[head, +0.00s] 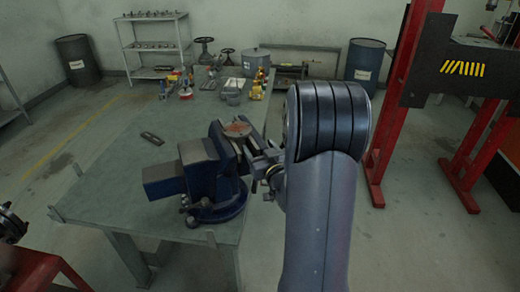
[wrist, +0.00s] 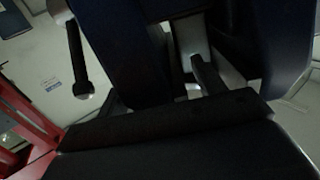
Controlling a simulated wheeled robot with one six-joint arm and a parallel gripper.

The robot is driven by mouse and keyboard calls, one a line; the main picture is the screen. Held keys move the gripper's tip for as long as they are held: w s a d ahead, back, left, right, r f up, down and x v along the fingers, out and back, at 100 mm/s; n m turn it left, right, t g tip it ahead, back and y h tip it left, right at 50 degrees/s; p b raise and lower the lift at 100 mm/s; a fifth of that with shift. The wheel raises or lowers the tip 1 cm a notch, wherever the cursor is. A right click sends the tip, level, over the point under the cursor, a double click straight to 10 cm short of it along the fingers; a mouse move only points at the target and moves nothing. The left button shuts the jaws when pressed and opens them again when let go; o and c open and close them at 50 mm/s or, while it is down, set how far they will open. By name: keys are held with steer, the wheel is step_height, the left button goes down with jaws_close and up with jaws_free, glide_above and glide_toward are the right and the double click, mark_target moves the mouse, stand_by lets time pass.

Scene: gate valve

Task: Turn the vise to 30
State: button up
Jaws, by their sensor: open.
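The blue bench vise (head: 205,172) is mounted on the near right part of the green-grey workbench. A round brownish piece (head: 237,129) sits at the top of its jaws. My gripper (head: 259,157) is at the vise's right side, open and partly hidden by my arm. I cannot tell whether it touches the vise. In the dark wrist view, the blue vise body (wrist: 120,50) fills the top, close to my gripper. A dark bar with a rounded end (wrist: 78,60), which looks like the vise handle, hangs at the left. No angle marking is readable.
The workbench (head: 110,190) has a small dark flat piece (head: 152,138) left of the vise. Several tools and a grey pot (head: 256,60) stand at its far end. A red-framed press (head: 400,100) stands at the right. Open floor lies between press and bench.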

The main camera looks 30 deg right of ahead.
steer(key=s+a+b, duration=0.1)
steer(key=s+b, duration=0.1)
steer(key=s, duration=0.8)
steer(key=shift+s, duration=0.4)
steer(key=shift+a, duration=0.1)
steer(key=w, duration=0.3)
steer(key=w+p, duration=0.1)
steer(key=w, duration=0.3)
steer(key=w+d+p, duration=0.1)
steer(key=w, duration=0.3)
steer(key=shift+r, duration=0.1)
steer(key=shift+s+a+h+p, duration=0.1)
steer(key=shift+s+h+p, duration=0.3)
steer(key=shift+p, duration=0.3)
steer(key=shift+m, duration=0.3)
steer(key=shift+w+f, duration=0.1)
steer(key=shift+f, duration=0.1)
